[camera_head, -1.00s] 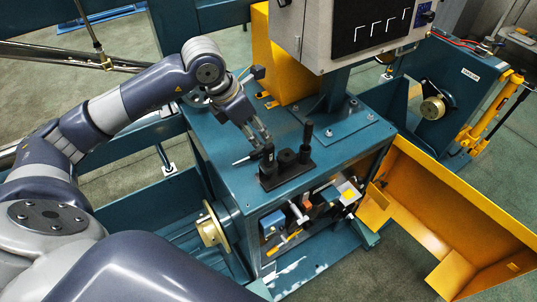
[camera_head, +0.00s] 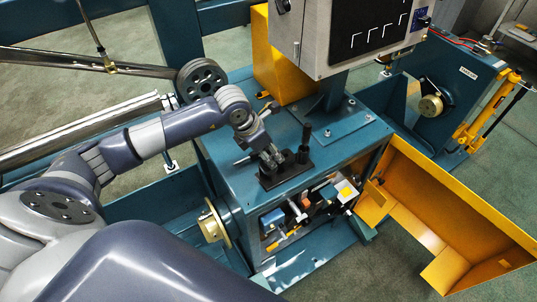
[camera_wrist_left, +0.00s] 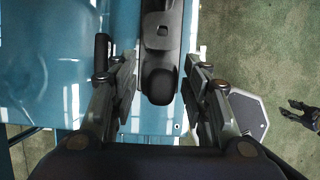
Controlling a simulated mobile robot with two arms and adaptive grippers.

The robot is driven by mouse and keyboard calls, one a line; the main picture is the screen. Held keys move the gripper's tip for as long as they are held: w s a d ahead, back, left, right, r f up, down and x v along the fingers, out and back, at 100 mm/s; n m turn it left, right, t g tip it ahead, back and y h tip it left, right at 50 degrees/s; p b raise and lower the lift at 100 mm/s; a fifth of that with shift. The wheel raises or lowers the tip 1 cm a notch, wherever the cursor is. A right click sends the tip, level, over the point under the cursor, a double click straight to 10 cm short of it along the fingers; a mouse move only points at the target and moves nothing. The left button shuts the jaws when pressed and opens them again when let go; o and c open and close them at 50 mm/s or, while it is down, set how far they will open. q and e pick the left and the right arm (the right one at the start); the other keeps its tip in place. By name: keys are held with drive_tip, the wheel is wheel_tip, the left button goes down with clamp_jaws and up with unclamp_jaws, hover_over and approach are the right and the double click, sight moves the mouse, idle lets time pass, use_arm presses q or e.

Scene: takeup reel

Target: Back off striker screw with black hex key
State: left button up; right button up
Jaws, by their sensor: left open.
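A black tool holder (camera_head: 288,178) stands on the blue cabinet top (camera_head: 238,180), with an upright black post (camera_head: 305,142) at its right end. My left gripper (camera_head: 271,163) is at the holder's left part and hides the shorter posts there. In the left wrist view its open fingers (camera_wrist_left: 158,100) stand either side of the rounded end of a black part (camera_wrist_left: 159,82), with gaps on both sides. Several pale L-shapes show on the dark panel of the grey box (camera_head: 314,45). I cannot single out the black hex key or the striker screw.
An open cabinet bay holds several loose tools (camera_head: 300,212). A yellow guard (camera_head: 440,215) stands open at the right. A flanged hub (camera_head: 212,225) sticks out at the cabinet's left. In the left wrist view a dark two-pronged shape (camera_wrist_left: 298,112) at the right edge is unclear.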

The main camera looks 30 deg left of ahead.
use_arm(q)
clamp_jaws()
drive_tip(key=shift+r, duration=0.1)
wheel_tip(320, 180, up, 9)
drive_tip(key=b, duration=0.2)
drive_tip(key=shift+b, duration=0.4)
drive_tip(key=shift+r, duration=0.5)
drive_tip(key=c, duration=0.8)
unclamp_jaws()
clamp_jaws()
